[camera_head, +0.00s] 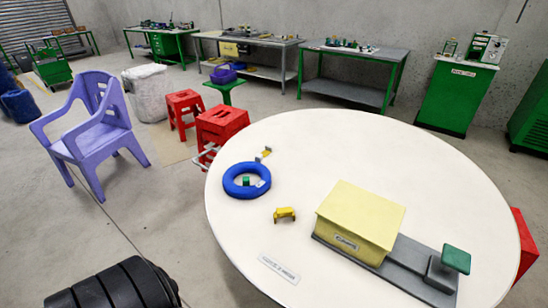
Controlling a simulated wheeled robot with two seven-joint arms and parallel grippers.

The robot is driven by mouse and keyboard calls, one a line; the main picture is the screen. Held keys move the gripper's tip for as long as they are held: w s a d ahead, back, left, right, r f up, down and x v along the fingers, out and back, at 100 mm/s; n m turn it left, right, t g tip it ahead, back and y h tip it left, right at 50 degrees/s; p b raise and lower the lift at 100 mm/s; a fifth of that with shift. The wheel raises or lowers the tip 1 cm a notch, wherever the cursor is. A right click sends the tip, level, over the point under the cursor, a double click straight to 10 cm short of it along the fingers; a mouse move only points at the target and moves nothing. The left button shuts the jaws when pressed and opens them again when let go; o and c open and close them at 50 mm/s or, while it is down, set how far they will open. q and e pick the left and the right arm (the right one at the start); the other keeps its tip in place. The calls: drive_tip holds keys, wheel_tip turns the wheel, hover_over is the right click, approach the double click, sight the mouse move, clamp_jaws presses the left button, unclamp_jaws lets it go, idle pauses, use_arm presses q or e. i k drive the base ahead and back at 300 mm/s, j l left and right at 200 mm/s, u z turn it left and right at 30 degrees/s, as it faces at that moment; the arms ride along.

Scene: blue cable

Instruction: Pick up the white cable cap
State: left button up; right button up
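A blue cable coil (232,188) lies flat on the left part of the round white table (300,140). A small green piece (246,181) shows inside its ring, and a small whitish patch (261,183) shows on its right side. A small yellow and pale piece (265,152) lies just behind the coil. I cannot tell whether the whitish patch or the pale piece is the white cable cap. Neither of my grippers is in view.
A yellow box (360,220) on a grey base with a green pad (456,258) fills the table's right front. A yellow bracket (285,214) and a white label strip (279,270) lie nearby. The table's back is clear. Red stools (222,123) and a purple chair (97,135) stand left.

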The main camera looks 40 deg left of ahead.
sight(259, 158)
drive_tip(key=j+z, duration=1.2)
drive_tip(key=l, duration=0.1)
